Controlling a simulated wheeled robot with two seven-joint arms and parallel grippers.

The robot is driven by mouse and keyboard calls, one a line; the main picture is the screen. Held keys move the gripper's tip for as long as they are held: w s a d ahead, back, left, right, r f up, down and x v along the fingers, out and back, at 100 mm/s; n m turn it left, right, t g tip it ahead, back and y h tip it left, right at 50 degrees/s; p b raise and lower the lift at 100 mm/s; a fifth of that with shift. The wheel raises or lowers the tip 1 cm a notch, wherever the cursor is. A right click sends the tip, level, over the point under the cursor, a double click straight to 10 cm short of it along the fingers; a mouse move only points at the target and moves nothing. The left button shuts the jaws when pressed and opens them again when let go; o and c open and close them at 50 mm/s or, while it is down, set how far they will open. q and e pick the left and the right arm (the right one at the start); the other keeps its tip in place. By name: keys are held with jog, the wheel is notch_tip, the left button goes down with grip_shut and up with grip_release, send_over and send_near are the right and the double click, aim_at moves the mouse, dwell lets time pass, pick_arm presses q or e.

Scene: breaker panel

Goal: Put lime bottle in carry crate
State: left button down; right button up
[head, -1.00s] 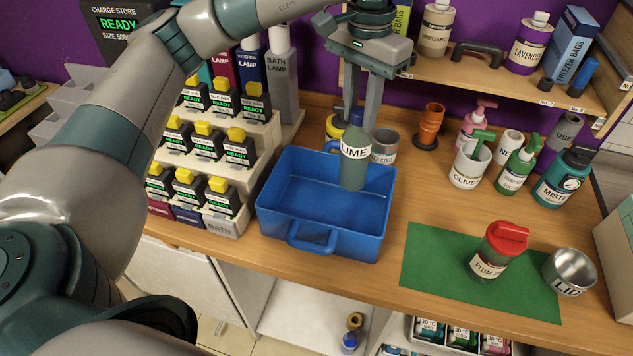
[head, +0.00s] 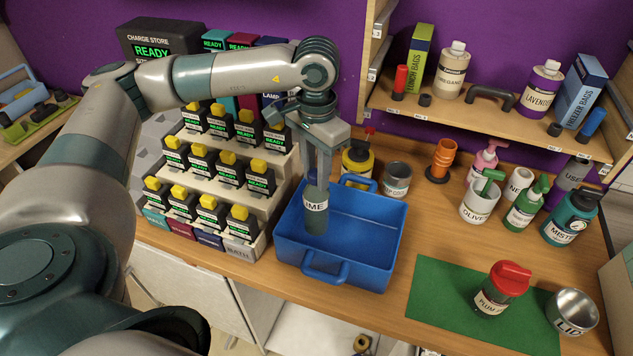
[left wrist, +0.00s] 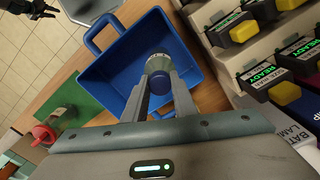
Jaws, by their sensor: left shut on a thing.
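The lime bottle (head: 316,222) is grey-green with a white label, part of which reads "ME". My left gripper (head: 317,188) is shut on its upper part and holds it upright within the left part of the blue carry crate (head: 355,272). I cannot tell whether its base touches the crate floor. In the left wrist view the bottle (left wrist: 158,66) sits between the fingertips (left wrist: 160,88), with the crate (left wrist: 112,57) around and beyond it. A dark jointed part at that view's top left corner may be my right gripper; its jaws are unclear.
Stepped racks of black chargers (head: 255,178) stand close left of the crate. A yellow-bodied container (head: 357,160) and a grey cup (head: 397,178) stand behind it. A green mat (head: 440,300) with a plum bottle (head: 502,288) lies to the right. A shelf (head: 480,118) hangs above right.

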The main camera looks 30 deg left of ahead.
aim_at(316, 186)
pick_arm(q)
jog(key=shift+f+p, duration=0.65)
jog(key=shift+p, duration=0.15)
jog(key=shift+f+p, duration=0.55)
jog(key=shift+f, duration=0.8)
jog(key=shift+f, duration=0.15)
jog(key=c, duration=1.4)
grip_release()
jog(key=shift+c, duration=0.2)
